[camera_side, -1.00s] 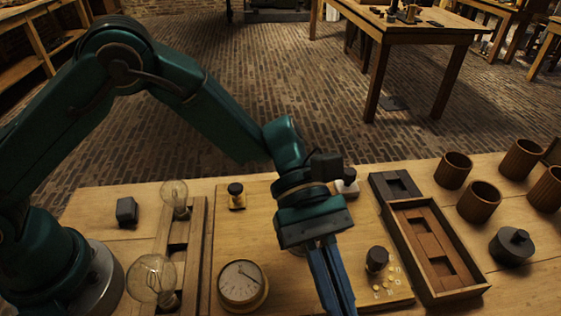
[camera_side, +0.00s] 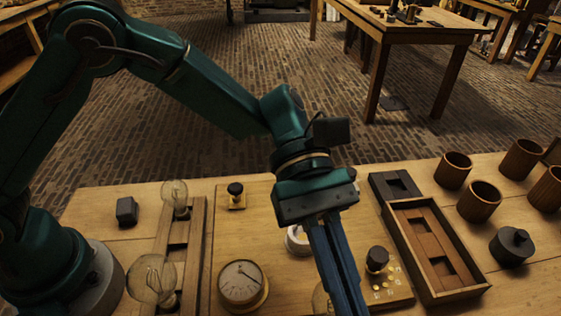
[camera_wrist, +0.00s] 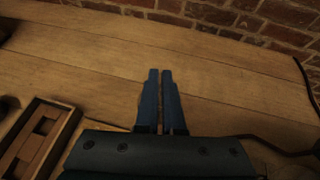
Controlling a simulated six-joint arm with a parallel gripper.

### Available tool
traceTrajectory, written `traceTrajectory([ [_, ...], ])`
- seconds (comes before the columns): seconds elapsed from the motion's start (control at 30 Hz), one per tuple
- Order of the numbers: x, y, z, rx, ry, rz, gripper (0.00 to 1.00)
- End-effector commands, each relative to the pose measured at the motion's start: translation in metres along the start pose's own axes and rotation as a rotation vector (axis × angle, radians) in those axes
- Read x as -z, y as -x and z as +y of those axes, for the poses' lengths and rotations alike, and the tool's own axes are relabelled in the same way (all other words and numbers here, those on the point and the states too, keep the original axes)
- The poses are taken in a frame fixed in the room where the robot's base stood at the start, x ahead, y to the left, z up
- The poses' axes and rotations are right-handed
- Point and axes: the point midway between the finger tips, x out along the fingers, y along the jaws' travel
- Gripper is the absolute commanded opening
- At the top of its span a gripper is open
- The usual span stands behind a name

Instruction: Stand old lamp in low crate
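Clear glass lamps stand at the left in the side view: one at the back (camera_side: 175,196) and one nearer the front (camera_side: 152,280), both in or by a long wooden rack (camera_side: 196,255). A third rounded glass shape (camera_side: 322,299) shows partly behind my fingers; I cannot tell which lamp is the old one. The low wooden crate (camera_side: 396,254) lies at the right, with inner slots and no lamp visible in it. My gripper (camera_wrist: 160,72) is left of the crate in the side view, pointing down, its blue fingers almost together with nothing visible between them.
A round dial (camera_side: 241,283), a white socket (camera_side: 298,240) and black-knobbed parts (camera_side: 376,259) sit on the middle board. Several brown cups (camera_side: 480,202) and a dark lidded jar (camera_side: 511,246) stand right of the crate. A small black block (camera_side: 126,211) lies at left.

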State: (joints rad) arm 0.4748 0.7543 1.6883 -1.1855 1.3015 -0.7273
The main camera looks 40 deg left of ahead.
Motion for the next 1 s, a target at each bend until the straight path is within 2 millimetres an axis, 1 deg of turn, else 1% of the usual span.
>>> traceTrajectory([
  [0.03,0.001,0.017,0.001,-0.012,0.001,0.000,0.00],
  [0.1,-0.001,0.036,0.000,-0.013,0.000,0.000,0.00],
  [0.3,-0.005,0.086,-0.004,-0.011,-0.001,0.001,0.00],
  [0.4,-0.007,0.105,-0.006,-0.009,-0.001,0.000,0.00],
  [0.5,-0.009,0.119,-0.007,-0.008,-0.002,-0.001,0.00],
  [0.6,-0.010,0.128,-0.007,-0.012,0.003,0.003,0.00],
  [0.67,-0.007,0.131,-0.004,-0.032,0.015,0.005,0.00],
  [0.77,0.000,0.135,0.012,-0.120,0.061,0.008,0.00],
  [0.87,0.011,0.144,0.044,-0.276,0.140,0.012,0.00],
  [1.0,0.022,0.165,0.097,-0.541,0.274,0.016,0.00],
])
